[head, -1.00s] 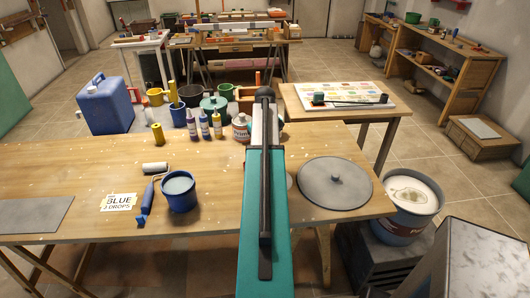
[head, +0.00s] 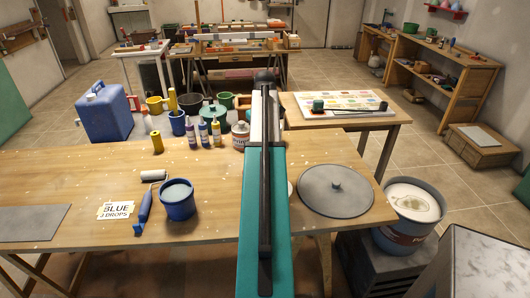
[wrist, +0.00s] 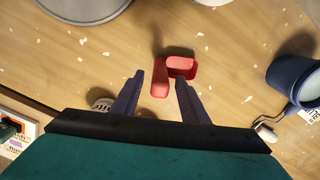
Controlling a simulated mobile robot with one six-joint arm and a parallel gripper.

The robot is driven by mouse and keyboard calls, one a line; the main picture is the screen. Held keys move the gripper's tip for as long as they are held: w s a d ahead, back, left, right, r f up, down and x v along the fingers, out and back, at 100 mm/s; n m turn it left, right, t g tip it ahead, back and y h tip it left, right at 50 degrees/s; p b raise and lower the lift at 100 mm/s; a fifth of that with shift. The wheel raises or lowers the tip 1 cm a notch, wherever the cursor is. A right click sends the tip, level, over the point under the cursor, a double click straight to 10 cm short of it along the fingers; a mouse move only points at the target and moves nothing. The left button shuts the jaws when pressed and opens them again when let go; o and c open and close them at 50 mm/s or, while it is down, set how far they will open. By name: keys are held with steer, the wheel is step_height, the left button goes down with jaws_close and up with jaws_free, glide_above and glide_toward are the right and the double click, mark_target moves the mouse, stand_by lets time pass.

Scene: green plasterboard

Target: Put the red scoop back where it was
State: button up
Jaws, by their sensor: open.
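The red scoop (wrist: 160,78) shows in the wrist view, apparently lying on the wooden table (wrist: 225,60). Its handle is between the two fingers of my gripper (wrist: 159,80), and its hollow bowl is turned to the right. My gripper is open, with a gap between the left finger and the handle. The right fingertip is close to the bowl; I cannot tell whether they touch. In the head view my arm hides both the scoop and the fingers.
A grey round lid (head: 335,190) lies right of my arm. A blue pot (head: 178,199), a paint roller (head: 145,205) and a BLUE 3 DROPS card (head: 116,210) are to the left. Bottles (head: 204,135) and a blue jug (head: 104,112) stand behind. A white-filled bucket (head: 411,215) stands right of the table.

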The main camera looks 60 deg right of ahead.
steer(key=shift+r+b, duration=0.4)
steer(key=shift+r, duration=1.75)
